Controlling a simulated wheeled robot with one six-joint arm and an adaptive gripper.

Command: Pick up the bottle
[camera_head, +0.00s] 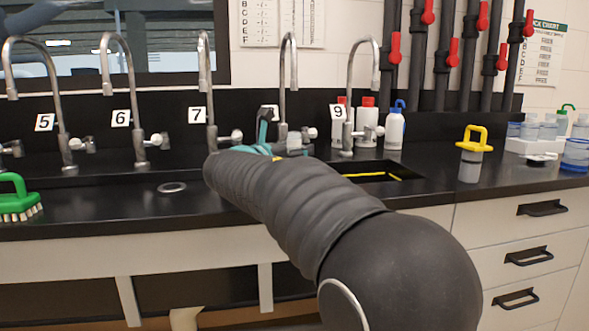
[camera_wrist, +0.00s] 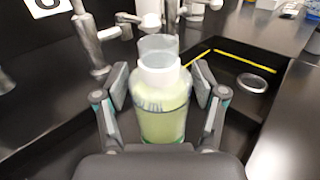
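A clear bottle (camera_wrist: 163,112) with pale green liquid, a white neck and "ml" print stands upright in the wrist view, under a tap. My gripper (camera_wrist: 164,92) has one finger on each side of it. Narrow gaps show between the fingers and the bottle, so the gripper looks open around it. The bottle's base is hidden by my gripper body. In the head view my gripper (camera_head: 268,138) is mostly hidden behind my arm near the taps, and this bottle cannot be made out there.
A sink recess (camera_head: 378,171) with yellow edging lies to the right. Several tall metal taps (camera_head: 130,85) line the back. White bottles with red caps (camera_head: 366,118), a yellow-handled container (camera_head: 471,160) and a green brush (camera_head: 17,200) stand on the black counter (camera_head: 95,212).

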